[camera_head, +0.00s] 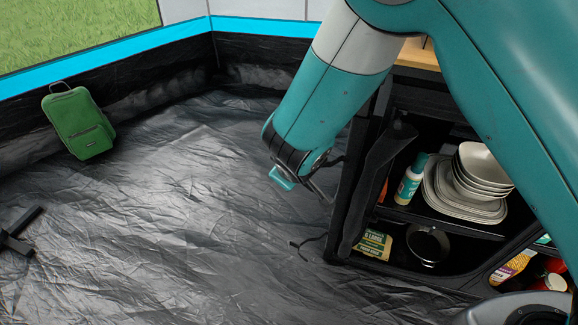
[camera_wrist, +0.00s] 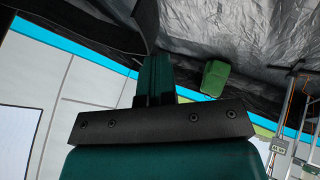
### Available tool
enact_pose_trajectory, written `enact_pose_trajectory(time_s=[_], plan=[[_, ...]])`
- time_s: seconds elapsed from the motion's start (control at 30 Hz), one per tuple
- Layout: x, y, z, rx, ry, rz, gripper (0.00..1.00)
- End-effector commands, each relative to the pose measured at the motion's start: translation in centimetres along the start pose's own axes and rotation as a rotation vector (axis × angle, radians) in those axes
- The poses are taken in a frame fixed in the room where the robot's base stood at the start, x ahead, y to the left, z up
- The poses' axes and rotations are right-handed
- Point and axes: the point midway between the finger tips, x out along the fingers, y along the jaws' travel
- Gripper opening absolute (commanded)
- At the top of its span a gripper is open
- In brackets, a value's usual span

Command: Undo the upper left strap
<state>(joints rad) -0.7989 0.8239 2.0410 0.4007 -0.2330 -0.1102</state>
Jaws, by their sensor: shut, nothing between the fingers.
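My gripper (camera_head: 292,180) is left of the black fabric cabinet (camera_head: 345,205), above the floor. Its teal fingers are closed together with nothing between them; they also show in the wrist view (camera_wrist: 155,80). A dark rolled flap (camera_head: 375,180) hangs down the left side of the cabinet's open front. A thin dark strap (camera_head: 305,243) sticks out loose near the cabinet's lower left corner. The upper left strap cannot be made out clearly; my arm covers part of the cabinet's top and the area is dark.
Plates and bowls (camera_head: 470,185) and a bottle (camera_head: 410,180) stand on the upper shelf. A pot (camera_head: 428,245) and a packet (camera_head: 373,243) are below. The black floor (camera_head: 190,220) between is clear.

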Motion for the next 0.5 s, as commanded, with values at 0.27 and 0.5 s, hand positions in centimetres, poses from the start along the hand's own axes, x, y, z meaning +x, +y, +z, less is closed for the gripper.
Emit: enact_pose_trajectory(time_s=[0.27, 0.5], plan=[[-0.6, -0.2, 0.9, 0.001, -0.001, 0.001, 0.00], [-1.5, -2.2, 0.6, -0.003, -0.002, 0.000, 0.00]])
